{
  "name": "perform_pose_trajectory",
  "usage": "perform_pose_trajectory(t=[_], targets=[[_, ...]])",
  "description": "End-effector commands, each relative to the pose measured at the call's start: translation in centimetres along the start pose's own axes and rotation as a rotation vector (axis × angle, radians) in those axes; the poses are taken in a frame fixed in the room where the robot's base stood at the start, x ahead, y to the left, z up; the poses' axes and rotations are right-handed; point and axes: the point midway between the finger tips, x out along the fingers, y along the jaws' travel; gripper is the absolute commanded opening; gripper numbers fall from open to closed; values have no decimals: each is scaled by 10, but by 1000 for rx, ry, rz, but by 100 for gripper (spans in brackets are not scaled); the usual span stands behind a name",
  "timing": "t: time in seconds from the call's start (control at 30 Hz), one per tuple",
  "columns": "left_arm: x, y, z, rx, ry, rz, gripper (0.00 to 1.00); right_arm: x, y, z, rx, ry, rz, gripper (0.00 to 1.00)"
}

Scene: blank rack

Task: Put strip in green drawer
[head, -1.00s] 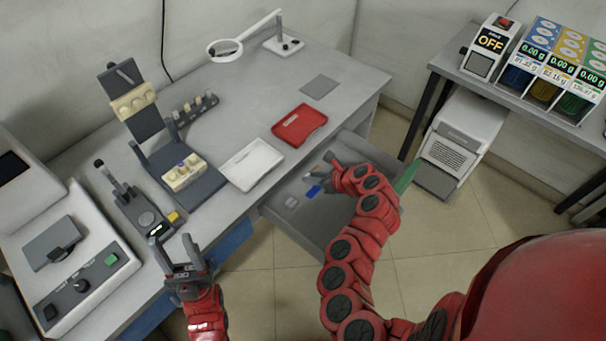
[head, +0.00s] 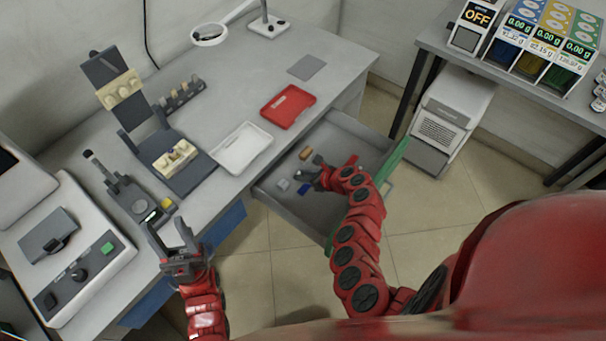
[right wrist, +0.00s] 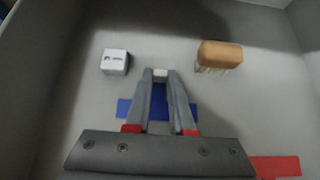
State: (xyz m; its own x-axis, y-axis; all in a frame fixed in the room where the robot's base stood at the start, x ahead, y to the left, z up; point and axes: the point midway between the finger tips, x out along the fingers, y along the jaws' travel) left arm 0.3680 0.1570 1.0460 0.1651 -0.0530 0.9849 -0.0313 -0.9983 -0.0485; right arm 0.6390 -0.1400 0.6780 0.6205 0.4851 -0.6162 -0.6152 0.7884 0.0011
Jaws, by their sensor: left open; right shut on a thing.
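The green drawer (head: 262,197) is pulled out from under the desk; its green front (head: 393,161) faces right and its inside is grey. My right gripper (head: 318,173) is inside the drawer, low over its floor. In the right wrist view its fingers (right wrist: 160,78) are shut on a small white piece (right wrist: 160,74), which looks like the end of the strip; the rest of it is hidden. A blue piece (head: 304,189) shows beside and below the fingers, also in the wrist view (right wrist: 124,107). My left gripper (head: 170,238) is open and empty by the desk's front edge.
In the drawer are a small white box (head: 283,184) and a wooden-backed brush (head: 306,153). On the desk are a white tray (head: 241,148), a red tray (head: 289,106) and a dark stand with pale blocks (head: 175,157). A white device (head: 70,250) stands at left.

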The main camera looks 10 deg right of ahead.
Motion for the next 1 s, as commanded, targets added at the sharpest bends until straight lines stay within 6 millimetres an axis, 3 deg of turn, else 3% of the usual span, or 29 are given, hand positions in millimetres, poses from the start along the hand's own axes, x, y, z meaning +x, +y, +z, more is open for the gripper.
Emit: perform_pose_trajectory(t=[0.03,0.07,0.2,0.63,1.0], targets=[[0,0,0,0,0,0,50,0,0,0,0,1,0,0],[0,0,0,0,0,0,50,0,0,0,0,1,0,27],[0,0,0,0,0,0,50,0,0,0,-1,0,0,51],[-1,0,0,0,0,0,50,-6,-1,1,-2,-2,-3,51],[-6,0,1,0,0,0,50,-53,-1,0,-2,-1,-3,51]])
